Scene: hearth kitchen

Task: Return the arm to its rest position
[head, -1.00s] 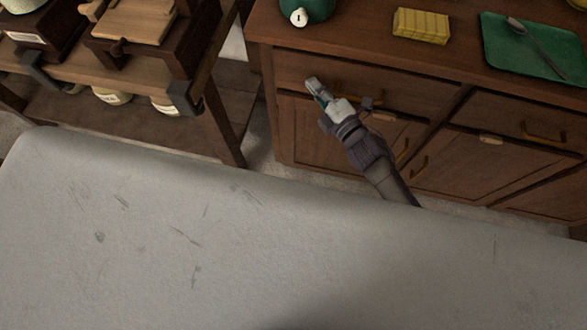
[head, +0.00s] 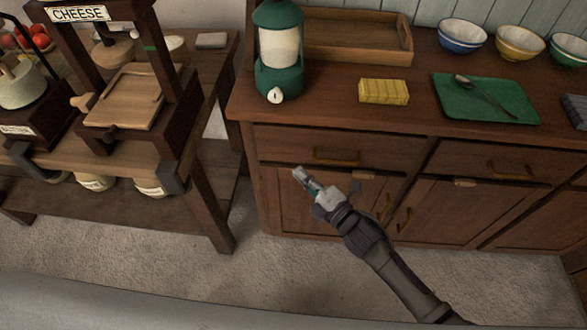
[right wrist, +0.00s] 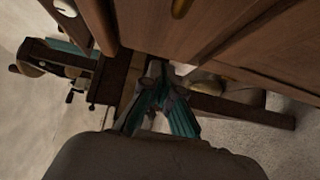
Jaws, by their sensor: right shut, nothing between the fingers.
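My right gripper (head: 308,181) is in front of the wooden cabinet (head: 300,200), below the left drawer (head: 340,152). Its arm comes in from the lower right. The gripper is shut and empty, pointing to the upper left. In the right wrist view its teal fingers (right wrist: 163,108) come together, with cabinet fronts above them and pale floor around. I cannot tell whether it touches the cabinet; nothing is held. My left gripper is not in view.
The cabinet top carries a green lantern (head: 278,50), a wooden tray (head: 350,38), a yellow block (head: 384,91), a green board (head: 485,97) and several bowls (head: 462,36). A wooden table (head: 200,150) with a cheese press (head: 125,95) stands left. Carpet (head: 300,265) before the cabinet is clear.

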